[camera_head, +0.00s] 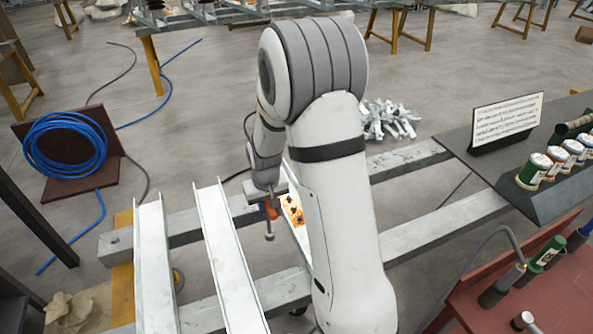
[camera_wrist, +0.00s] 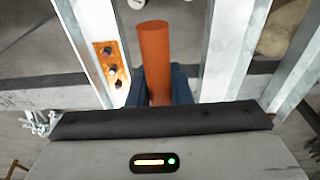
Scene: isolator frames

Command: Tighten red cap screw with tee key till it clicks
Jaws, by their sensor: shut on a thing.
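My gripper (camera_head: 270,204) is shut on an orange-red cylindrical handle, which I take to be the tee key (camera_wrist: 154,50). In the wrist view the handle stands out between the blue fingertips of my gripper (camera_wrist: 158,86). In the head view a short grey shaft of the tee key (camera_head: 269,229) hangs below my gripper. An orange plate (camera_head: 293,211) with several small dark screw heads lies on a pale rail, just right of the key. The plate also shows left of the handle in the wrist view (camera_wrist: 109,61). I cannot tell which screw is red. The key appears apart from the plate.
Two pale channel rails (camera_head: 224,245) lie across grey beams (camera_head: 410,234). My arm hides part of the rail with the plate.

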